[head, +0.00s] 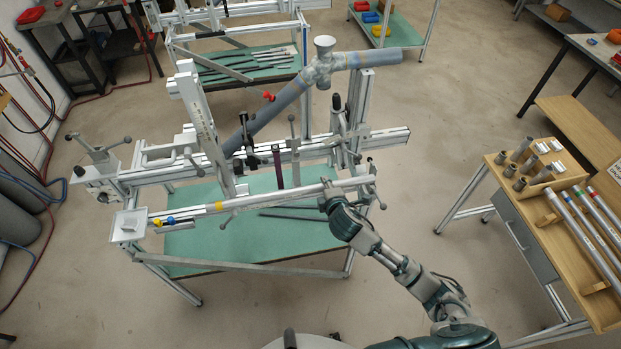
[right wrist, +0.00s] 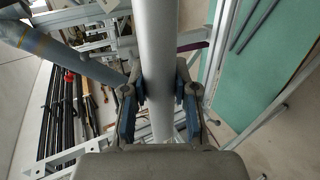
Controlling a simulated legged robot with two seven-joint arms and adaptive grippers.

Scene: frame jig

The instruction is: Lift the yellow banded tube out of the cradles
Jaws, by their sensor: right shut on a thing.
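The yellow banded tube (head: 265,199) is a long silver tube lying across the near side of the frame jig, with its yellow band left of its middle. My right gripper (head: 328,201) is shut on the tube, right of the band. In the right wrist view the tube (right wrist: 158,50) runs between the two blue-padded fingers of my right gripper (right wrist: 158,108). The cradles are hard to make out, and I cannot tell whether the tube still touches them. My left gripper is not in view.
The jig's posts, clamps and rails (head: 205,125) stand close around and behind the tube. A grey-blue branched pipe (head: 275,107) slants above it. A green shelf (head: 240,247) lies below. A wooden bench (head: 545,230) at right holds several banded tubes (head: 592,238).

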